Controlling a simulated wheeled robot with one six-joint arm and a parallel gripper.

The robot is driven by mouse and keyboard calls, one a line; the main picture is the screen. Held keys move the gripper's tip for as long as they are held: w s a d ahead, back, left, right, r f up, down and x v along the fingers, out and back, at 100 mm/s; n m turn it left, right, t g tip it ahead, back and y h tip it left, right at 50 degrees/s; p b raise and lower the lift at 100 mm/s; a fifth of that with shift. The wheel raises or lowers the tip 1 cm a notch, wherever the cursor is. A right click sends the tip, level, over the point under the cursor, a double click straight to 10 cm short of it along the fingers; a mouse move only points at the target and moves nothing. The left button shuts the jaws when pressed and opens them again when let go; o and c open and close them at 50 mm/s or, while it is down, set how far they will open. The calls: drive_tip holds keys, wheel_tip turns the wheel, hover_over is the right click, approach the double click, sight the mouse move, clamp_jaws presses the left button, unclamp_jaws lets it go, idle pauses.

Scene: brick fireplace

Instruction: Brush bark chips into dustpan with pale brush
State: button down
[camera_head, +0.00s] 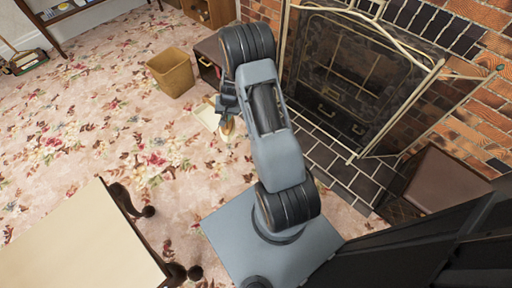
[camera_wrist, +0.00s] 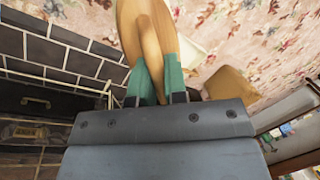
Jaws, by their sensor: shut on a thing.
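My gripper (camera_head: 226,108) is low over the carpet in front of the hearth, partly behind my own arm. In the wrist view its green fingers (camera_wrist: 157,75) are shut on the pale wooden brush (camera_wrist: 143,28). A bit of the pale brush (camera_head: 228,129) shows below the gripper in the head view. A flat cream-coloured piece, which looks like the dustpan (camera_head: 207,116), lies on the carpet just left of the gripper. Its pale edge shows right of the brush in the wrist view (camera_wrist: 190,52). I cannot make out bark chips; the brush's bristles are hidden.
A tan basket (camera_head: 171,72) stands behind the dustpan, beside a dark box (camera_head: 209,62). The fireplace screen (camera_head: 357,90) and dark tiled hearth (camera_head: 336,160) are on the right. A cream-topped table (camera_head: 80,240) is at front left. Flowered carpet (camera_head: 90,120) on the left is clear.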

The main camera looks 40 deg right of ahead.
drive_tip(key=s+d+f+m+b, duration=0.1)
drive_tip(key=d+f+m+b, duration=0.2)
drive_tip(key=f, duration=0.8)
drive_tip(key=s+d+f+m+h+b, duration=0.1)
drive_tip(key=d+f+m+b, duration=0.2)
drive_tip(key=f, duration=0.9)
drive_tip(key=s+d+f+m+b, duration=0.1)
drive_tip(key=d+f+m+b, duration=0.2)
drive_tip(key=f, duration=0.9)
drive_tip(key=d+b, duration=0.3)
drive_tip(key=shift+s+d+f+t+h+b, duration=0.2)
drive_tip(key=shift+s+f+t+h+b, duration=0.1)
drive_tip(key=shift+t+h, duration=0.1)
drive_tip(key=shift+r, duration=0.1)
